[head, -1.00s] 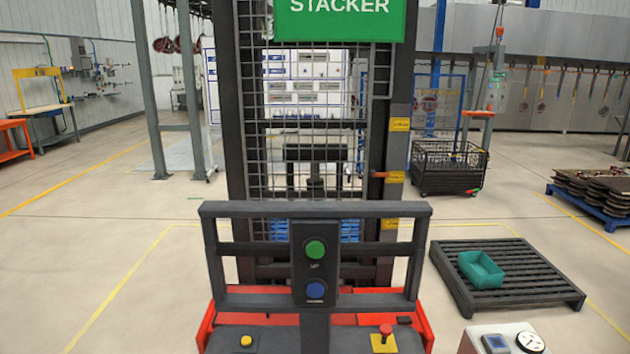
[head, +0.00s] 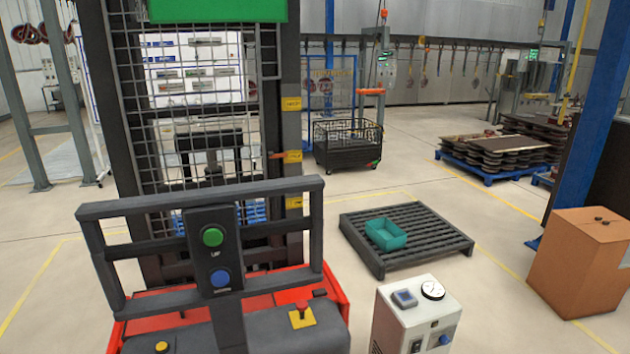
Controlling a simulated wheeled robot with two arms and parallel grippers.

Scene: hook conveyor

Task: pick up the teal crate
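The teal crate (head: 386,234) is a small open-topped box. It sits on a dark slatted pallet (head: 440,247) on the floor, right of the middle in the head view. It stands toward the left part of the pallet and looks empty. Neither of my grippers shows in the head view, and nothing touches the crate except the pallet.
A red and black stacker (head: 224,300) with a mesh mast stands close at left. A white box with a gauge (head: 415,315) stands in front of the pallet. A cardboard box (head: 583,262) and blue post (head: 585,115) are at right. A black mesh bin (head: 347,146) is behind.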

